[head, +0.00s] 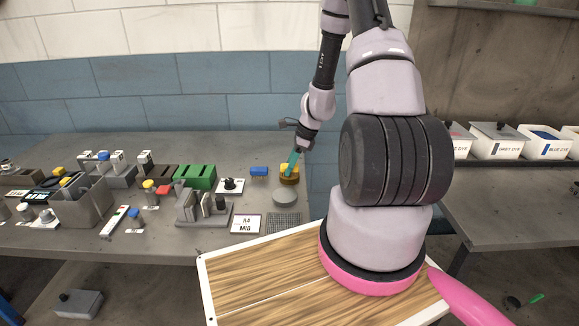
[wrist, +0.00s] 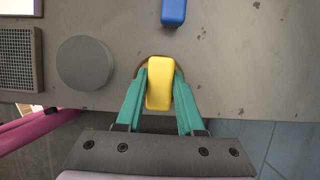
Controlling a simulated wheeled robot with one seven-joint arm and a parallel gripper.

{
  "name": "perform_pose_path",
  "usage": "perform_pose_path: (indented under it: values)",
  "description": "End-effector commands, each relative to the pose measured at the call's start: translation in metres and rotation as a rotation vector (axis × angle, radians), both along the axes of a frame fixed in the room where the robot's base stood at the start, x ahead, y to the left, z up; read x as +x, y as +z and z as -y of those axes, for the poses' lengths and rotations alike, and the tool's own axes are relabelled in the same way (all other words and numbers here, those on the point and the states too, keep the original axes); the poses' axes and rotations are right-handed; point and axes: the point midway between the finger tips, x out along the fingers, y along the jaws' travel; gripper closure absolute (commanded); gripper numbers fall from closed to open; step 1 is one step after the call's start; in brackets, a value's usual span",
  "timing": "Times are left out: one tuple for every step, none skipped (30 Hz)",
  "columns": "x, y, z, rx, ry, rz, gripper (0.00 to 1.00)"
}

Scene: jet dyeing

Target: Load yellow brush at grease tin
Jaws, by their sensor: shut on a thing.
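The yellow brush (wrist: 160,84) is between the teal fingers of my gripper (wrist: 160,104), which is shut on it. In the head view the brush (head: 286,167) shows as a small yellow patch beside the teal fingers (head: 293,162). A round brown tin (head: 289,180), which looks like the grease tin, is directly under the brush. In the wrist view only an arc of its rim (wrist: 141,70) shows around the brush. The brush's lower end is hidden, so I cannot tell whether it touches the grease.
A blue block (head: 259,171) stands left of the tin. A grey disc (head: 286,196) lies in front of it, with a dark mesh grid (head: 285,222) nearer the table edge. A card reading "64 MID" (head: 246,224) and a green block (head: 195,177) are farther left.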

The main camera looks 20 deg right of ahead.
Motion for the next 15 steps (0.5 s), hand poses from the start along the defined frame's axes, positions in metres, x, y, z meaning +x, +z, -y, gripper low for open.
perform_pose_path:
  values:
    - [0.0,0.004,0.0,-0.001,0.0,0.002,1.0]
    - [0.001,0.006,0.0,-0.001,0.001,0.002,1.0]
    - [0.001,0.01,0.0,-0.001,0.002,0.003,1.0]
    - [0.001,0.012,0.0,-0.001,0.003,0.003,1.0]
    - [0.001,0.014,0.0,-0.001,0.002,0.003,1.0]
    - [0.001,0.018,0.0,-0.001,0.001,0.002,1.0]
    - [0.001,0.02,0.0,-0.001,0.001,0.002,1.0]
    - [0.001,0.023,0.0,-0.001,0.001,0.002,1.0]
    - [0.001,0.026,0.0,-0.001,0.002,0.003,1.0]
    - [0.001,0.028,0.0,-0.001,0.002,0.003,1.0]
    - [0.001,0.031,0.0,-0.001,0.001,0.003,1.0]
    - [0.001,0.034,0.0,0.0,0.001,0.004,1.0]
    - [0.001,0.036,0.0,-0.001,0.001,0.002,1.0]
    - [0.001,0.039,0.0,-0.001,0.002,0.003,1.0]
    - [0.001,0.042,0.0,-0.001,0.002,0.003,1.0]
